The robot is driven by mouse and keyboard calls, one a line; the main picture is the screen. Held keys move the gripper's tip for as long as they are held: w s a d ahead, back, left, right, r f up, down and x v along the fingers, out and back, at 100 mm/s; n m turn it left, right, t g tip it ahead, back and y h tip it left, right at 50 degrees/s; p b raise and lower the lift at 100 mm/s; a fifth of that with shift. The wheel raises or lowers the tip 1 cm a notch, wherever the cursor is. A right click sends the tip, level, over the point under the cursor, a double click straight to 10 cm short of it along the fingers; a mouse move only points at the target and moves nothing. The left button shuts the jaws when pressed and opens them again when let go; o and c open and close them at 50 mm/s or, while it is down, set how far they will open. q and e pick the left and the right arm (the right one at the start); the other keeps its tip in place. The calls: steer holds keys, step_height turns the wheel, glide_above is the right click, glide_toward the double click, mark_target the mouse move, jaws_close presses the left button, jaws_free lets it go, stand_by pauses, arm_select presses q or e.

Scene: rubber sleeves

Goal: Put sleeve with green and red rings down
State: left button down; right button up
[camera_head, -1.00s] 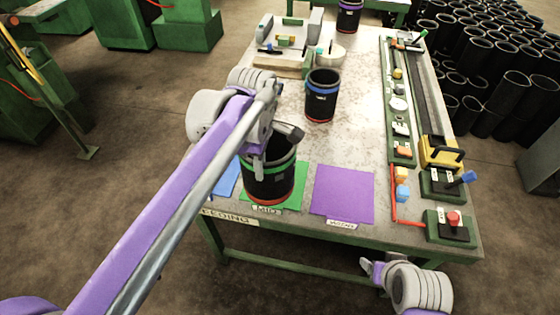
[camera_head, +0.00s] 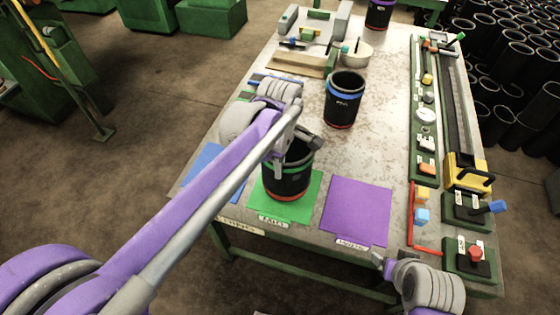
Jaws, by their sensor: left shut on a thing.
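The black sleeve with green and red rings (camera_head: 288,182) is upright over the green mat (camera_head: 311,194) near the table's front edge. Its base appears to be on or very close to the mat; I cannot tell if it touches. My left gripper (camera_head: 295,150) is shut on the sleeve's upper rim, and my arm hides part of its left side. My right gripper (camera_head: 384,264) is low in front of the table's front edge, away from the sleeve; its jaws are too small to read.
A blue mat (camera_head: 207,165) lies to the left and a bare purple mat (camera_head: 355,209) to the right. A sleeve with a blue ring (camera_head: 344,100) stands behind.

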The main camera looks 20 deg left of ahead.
mark_target(295, 183)
arm_select(q)
steer(key=shift+f, duration=1.95)
steer(key=shift+f, duration=0.2)
steer(key=c, duration=1)
jaws_free()
steer(key=shift+o, duration=0.2)
steer(key=shift+r, duration=0.15)
